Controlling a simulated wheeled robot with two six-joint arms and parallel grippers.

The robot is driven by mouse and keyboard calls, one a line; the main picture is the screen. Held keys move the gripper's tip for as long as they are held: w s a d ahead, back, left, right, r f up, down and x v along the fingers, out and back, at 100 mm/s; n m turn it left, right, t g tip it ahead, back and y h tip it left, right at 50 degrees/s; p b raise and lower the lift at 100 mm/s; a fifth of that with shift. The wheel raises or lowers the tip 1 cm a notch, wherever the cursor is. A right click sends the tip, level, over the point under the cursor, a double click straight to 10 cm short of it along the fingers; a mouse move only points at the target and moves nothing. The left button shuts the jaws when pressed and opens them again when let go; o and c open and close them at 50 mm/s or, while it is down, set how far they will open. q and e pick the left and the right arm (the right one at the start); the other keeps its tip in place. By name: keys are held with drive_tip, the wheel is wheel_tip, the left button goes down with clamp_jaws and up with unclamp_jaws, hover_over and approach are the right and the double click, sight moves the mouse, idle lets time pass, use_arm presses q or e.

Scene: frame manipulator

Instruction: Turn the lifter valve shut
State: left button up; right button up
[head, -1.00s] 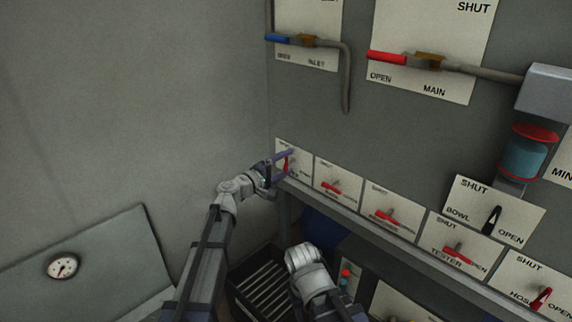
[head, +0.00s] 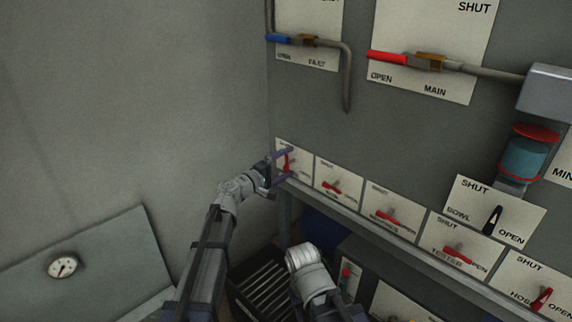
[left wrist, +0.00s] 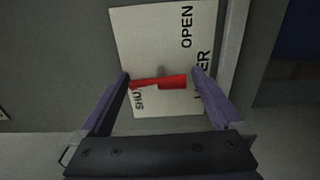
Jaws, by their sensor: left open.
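The lifter valve is a red handle (head: 287,163) on a cream label plate (head: 303,163), the leftmost of the lower row. In the head view the handle stands close to upright, its upper end toward the SHUT lettering. In the left wrist view the red handle (left wrist: 160,83) lies across the picture between the fingers, its narrow left end by SHUT; OPEN is at upper right. My left gripper (head: 290,164) is open, with one purple finger above the handle and one below. The fingers partly hide the plate's lettering. My right gripper is not clearly seen.
More plates with red handles (head: 335,187) run to the right along a ledge, beside a black bowl handle (head: 492,220). Above are a blue-handled valve (head: 279,38) and the red main valve handle (head: 387,57). A pressure gauge (head: 62,267) is at lower left.

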use_arm(q)
drive_tip(key=v, duration=0.7)
drive_tip(key=shift+s+a, duration=0.3)
